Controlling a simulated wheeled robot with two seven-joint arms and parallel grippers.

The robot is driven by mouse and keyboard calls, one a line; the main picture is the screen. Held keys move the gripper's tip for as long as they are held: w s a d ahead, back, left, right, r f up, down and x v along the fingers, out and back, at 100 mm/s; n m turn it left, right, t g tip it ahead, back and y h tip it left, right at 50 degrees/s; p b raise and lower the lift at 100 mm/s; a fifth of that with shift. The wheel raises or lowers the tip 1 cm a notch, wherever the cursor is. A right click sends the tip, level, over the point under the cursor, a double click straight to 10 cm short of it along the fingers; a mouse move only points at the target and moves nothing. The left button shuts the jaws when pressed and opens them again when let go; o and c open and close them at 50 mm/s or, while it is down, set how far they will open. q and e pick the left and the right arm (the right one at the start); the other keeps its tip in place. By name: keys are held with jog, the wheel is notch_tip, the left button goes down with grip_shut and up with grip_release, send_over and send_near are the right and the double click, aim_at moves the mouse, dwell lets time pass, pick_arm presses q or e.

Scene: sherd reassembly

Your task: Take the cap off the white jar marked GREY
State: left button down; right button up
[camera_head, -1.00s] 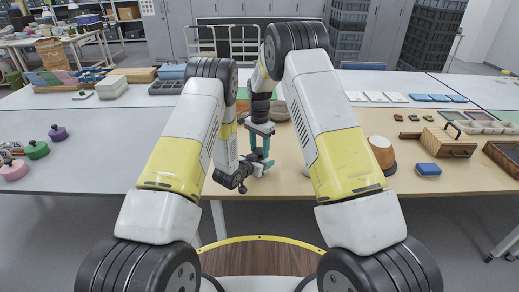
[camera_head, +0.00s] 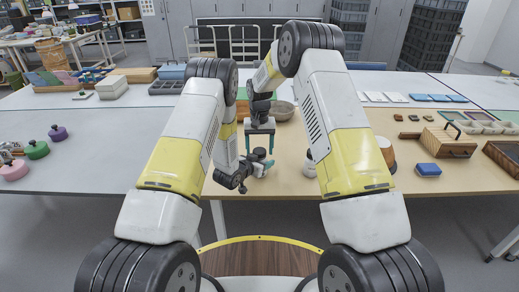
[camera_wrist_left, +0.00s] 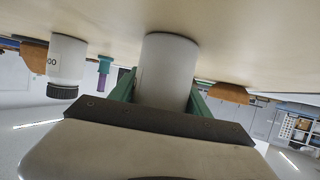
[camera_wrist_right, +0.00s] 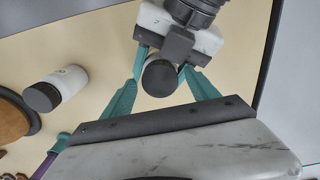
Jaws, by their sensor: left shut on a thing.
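A white jar (camera_wrist_left: 168,70) stands on the table between the fingers of my left gripper (camera_wrist_left: 160,95), which is shut on its sides. Its marking does not show. Its dark grey cap (camera_wrist_right: 160,78) is on, in the right wrist view. In the head view my left gripper (camera_head: 260,168) is low at the table. My right gripper (camera_head: 259,151) is above it, pointing down and open. In the right wrist view the teal fingers of my right gripper (camera_wrist_right: 162,62) stand apart on either side of the cap, with nothing visibly gripped.
A second white jar (camera_wrist_right: 68,82) with a dark cap stands nearby; part of its marking shows in the left wrist view (camera_wrist_left: 67,60). An orange-brown pot (camera_head: 386,150) is to the right. A grey bowl (camera_head: 283,110) is behind. A blue block (camera_head: 428,170) lies near the front edge.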

aim_at(260, 150)
jog(key=shift+r, duration=2.3)
jog(key=shift+c, duration=0.4)
notch_tip(260, 150, up, 2)
jog(key=m, duration=0.3)
jog(key=shift+r, duration=0.2)
jog(key=shift+r+m, duration=0.3)
jog(key=shift+m, duration=0.5)
jog(key=shift+f, duration=0.1)
jog(key=shift+m, duration=0.3)
notch_tip(260, 150, down, 7)
jog(key=shift+f, duration=0.2)
